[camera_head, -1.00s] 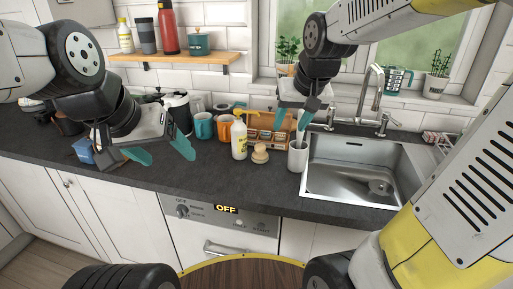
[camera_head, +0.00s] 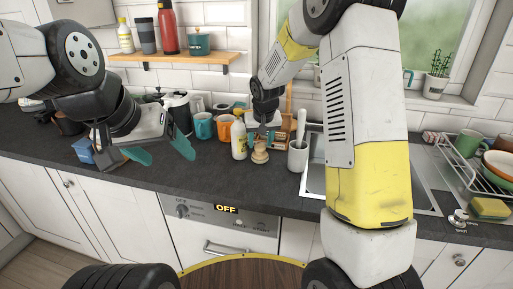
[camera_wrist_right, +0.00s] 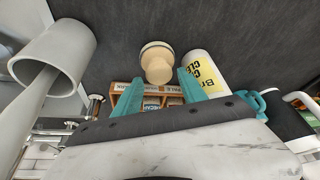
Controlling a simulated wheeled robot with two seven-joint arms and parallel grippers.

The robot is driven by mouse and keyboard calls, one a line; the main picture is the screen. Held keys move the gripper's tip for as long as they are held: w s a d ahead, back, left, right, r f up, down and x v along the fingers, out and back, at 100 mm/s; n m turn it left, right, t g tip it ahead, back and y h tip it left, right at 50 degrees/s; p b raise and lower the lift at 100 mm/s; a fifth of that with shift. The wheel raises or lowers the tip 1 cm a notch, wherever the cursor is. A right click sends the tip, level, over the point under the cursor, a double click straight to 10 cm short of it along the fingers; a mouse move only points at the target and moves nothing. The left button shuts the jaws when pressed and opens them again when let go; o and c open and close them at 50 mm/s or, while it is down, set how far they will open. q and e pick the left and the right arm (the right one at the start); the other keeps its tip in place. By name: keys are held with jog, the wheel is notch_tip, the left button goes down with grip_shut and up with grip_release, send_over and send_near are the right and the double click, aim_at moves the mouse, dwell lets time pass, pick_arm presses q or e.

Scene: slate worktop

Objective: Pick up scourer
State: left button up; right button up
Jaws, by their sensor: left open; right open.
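A round scourer with a pale wooden knob (camera_head: 260,153) stands on the dark worktop beside a white and yellow cleaner bottle (camera_head: 239,139). In the right wrist view the scourer (camera_wrist_right: 157,66) lies just beyond and between the teal fingertips. My right gripper (camera_wrist_right: 157,92) is open and empty, behind and above the scourer; it is partly hidden in the head view. The cleaner bottle (camera_wrist_right: 203,75) is close to one finger. My left gripper (camera_head: 161,151) is open and empty over the left part of the worktop.
A grey utensil pot (camera_head: 298,156) stands right of the scourer, and a wooden box (camera_wrist_right: 160,98) is behind it. My right arm covers much of the sink (camera_head: 313,180). A yellow-green sponge (camera_head: 489,209) lies at far right. The worktop in front of the scourer is clear.

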aim_at(260, 145)
jog(key=x, duration=0.3)
jog(key=shift+w+f, duration=0.15)
jog(key=shift+f, duration=0.15)
grip_shut()
jog(key=shift+d+r, duration=0.1)
jog(key=shift+r, duration=0.05)
